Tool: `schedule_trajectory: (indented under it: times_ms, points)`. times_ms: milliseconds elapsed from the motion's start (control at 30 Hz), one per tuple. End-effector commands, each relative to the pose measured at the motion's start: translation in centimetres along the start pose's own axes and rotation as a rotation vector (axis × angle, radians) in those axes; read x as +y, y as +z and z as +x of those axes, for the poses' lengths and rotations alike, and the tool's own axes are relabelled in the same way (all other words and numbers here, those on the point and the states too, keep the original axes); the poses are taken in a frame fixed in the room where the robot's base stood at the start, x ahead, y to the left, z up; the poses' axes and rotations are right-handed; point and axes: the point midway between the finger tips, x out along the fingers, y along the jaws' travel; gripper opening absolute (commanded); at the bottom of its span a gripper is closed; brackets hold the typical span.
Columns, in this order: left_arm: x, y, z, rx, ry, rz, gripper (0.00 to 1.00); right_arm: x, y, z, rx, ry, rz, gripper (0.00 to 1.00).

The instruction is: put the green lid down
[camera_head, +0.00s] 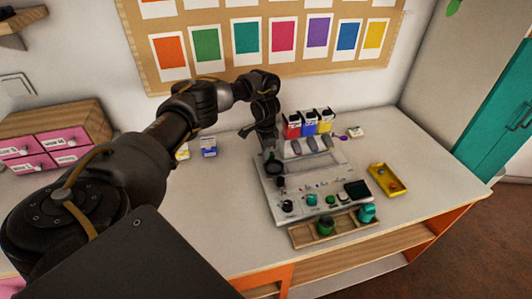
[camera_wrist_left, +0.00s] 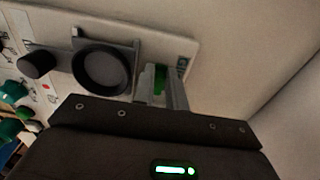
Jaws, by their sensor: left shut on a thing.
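My left gripper (camera_head: 270,152) reaches down over the back left of a pale grey machine (camera_head: 262,192) on the white table. In the left wrist view its fingers (camera_wrist_left: 166,88) are shut on a small green thing, which looks like the green lid (camera_wrist_left: 159,80); only a strip of it shows between the fingers. The held lid is hidden by the gripper in the head view. A dark round ring (camera_wrist_left: 101,71) on the machine lies just left of the fingers in the wrist view. I cannot tell whether the lid touches the machine. My right gripper is not in view.
A wooden tray (camera_head: 303,239) at the machine's front holds a green jar (camera_head: 325,227) and a teal jar (camera_head: 367,213). A yellow tray (camera_head: 377,170) stands to the right. Red (camera_head: 292,126), blue (camera_head: 309,123) and yellow (camera_head: 325,121) boxes stand behind. The table's front left is clear.

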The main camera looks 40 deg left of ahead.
Motion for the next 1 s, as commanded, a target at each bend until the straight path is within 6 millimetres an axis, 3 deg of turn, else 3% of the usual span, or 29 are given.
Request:
schedule_trajectory:
  times_ms: [300,333,500,767,1000]
  points:
    - [0.0,0.0,0.3,0.001,0.0,0.0,0.0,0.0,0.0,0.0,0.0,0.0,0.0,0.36]
    - [0.0,-0.1,0.2,0.001,-0.001,0.0,0.16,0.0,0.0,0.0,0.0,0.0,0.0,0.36]
    - [0.0,0.0,0.2,0.001,-0.001,0.0,0.35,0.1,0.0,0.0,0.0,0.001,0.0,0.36]
    - [0.0,0.0,-0.1,0.001,-0.001,0.0,0.35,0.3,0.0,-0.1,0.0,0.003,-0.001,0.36]
    - [-0.1,-0.1,-3.9,0.003,-0.004,0.001,0.35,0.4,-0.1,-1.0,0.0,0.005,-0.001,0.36]
